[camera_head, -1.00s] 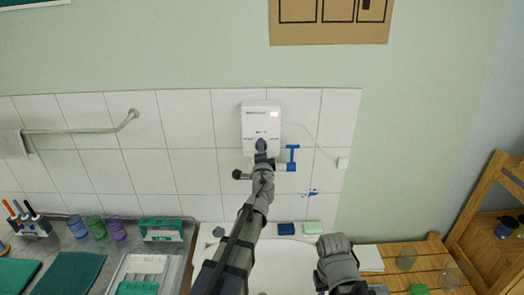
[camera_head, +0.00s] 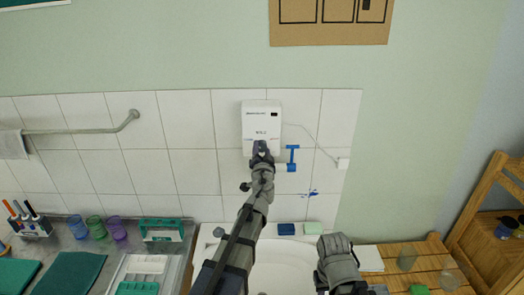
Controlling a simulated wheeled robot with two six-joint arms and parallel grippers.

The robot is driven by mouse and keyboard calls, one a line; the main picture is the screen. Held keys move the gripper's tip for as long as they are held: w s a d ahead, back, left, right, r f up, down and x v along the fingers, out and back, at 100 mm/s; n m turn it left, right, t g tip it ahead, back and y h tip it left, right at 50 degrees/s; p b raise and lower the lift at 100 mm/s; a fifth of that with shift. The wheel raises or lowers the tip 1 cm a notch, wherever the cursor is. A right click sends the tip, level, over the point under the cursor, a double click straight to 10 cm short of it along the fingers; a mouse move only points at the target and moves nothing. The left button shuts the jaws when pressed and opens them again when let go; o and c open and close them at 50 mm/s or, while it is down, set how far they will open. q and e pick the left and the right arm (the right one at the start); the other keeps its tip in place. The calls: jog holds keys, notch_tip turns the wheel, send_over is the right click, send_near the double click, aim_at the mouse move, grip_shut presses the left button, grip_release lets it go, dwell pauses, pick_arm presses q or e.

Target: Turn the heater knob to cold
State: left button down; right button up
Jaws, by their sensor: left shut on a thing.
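The white heater box (camera_head: 262,115) hangs on the tiled wall at the middle of the head view. My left gripper (camera_head: 261,148) reaches up to the lower front of the box and is shut on the heater knob. The gripper covers the knob, so I cannot see which way it points. My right gripper (camera_head: 338,252) is low in the view, over the right side of the sink, away from the heater. I cannot tell whether its jaws are open.
A blue-handled valve (camera_head: 292,158) is just right of my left gripper. A white sink (camera_head: 290,255) lies below, with a blue sponge (camera_head: 286,229) and a pale green one (camera_head: 313,228) on its back edge. Cups (camera_head: 96,228) stand left; a wooden rack (camera_head: 405,262) is right.

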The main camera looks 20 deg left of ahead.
dwell(0.4)
pick_arm(q)
jog(key=shift+s, duration=0.1)
jog(key=shift+c, duration=1.4)
grip_release()
jog(key=v, duration=0.7)
jog(key=shift+s+d, duration=0.15)
jog(key=shift+s, duration=0.25)
jog(key=shift+w, duration=0.1)
